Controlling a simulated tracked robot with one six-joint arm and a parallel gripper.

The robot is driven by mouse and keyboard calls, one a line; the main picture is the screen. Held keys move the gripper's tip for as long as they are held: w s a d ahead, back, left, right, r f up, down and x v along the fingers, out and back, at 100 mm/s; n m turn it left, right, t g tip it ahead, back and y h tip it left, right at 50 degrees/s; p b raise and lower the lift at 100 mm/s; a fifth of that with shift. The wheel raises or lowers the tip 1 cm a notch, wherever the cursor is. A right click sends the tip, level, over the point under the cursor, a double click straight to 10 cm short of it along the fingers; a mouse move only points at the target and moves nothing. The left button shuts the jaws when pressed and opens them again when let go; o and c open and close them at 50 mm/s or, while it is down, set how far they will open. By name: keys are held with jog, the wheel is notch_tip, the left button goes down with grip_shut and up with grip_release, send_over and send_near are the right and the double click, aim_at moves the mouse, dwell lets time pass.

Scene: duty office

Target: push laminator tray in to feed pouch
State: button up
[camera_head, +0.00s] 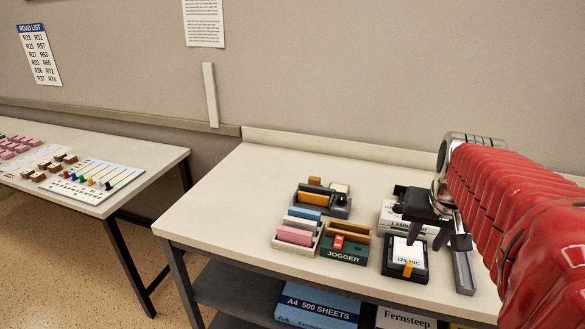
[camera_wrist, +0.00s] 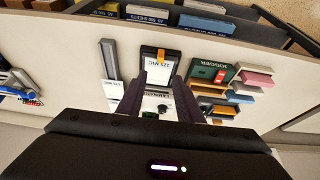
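The laminator (camera_head: 394,217) is a white box with partly hidden lettering, behind and under my gripper in the head view. In front of it lies a black-edged tray (camera_head: 387,266) with a white sheet marked 125 MIC and an orange tab (camera_head: 408,269). The tray also shows in the wrist view (camera_wrist: 177,52), with the laminator (camera_wrist: 153,101) between my fingers. My gripper (camera_head: 427,241) is above the laminator, its two dark fingers pointing down and spread apart. In the wrist view my gripper (camera_wrist: 160,82) is open, with nothing held. Whether the fingertips touch anything cannot be told.
A green box marked JOGGER (camera_head: 344,252) stands just left of the tray, with pink and blue blocks in a holder (camera_head: 294,236) beside it. A grey strip (camera_head: 464,272) lies to the right. A stapler-like black unit (camera_head: 338,208) sits behind.

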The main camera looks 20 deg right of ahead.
aim_at(410, 264)
jog(key=x, duration=1.3)
jog(key=shift+f, duration=0.4)
grip_shut()
dwell(0.3)
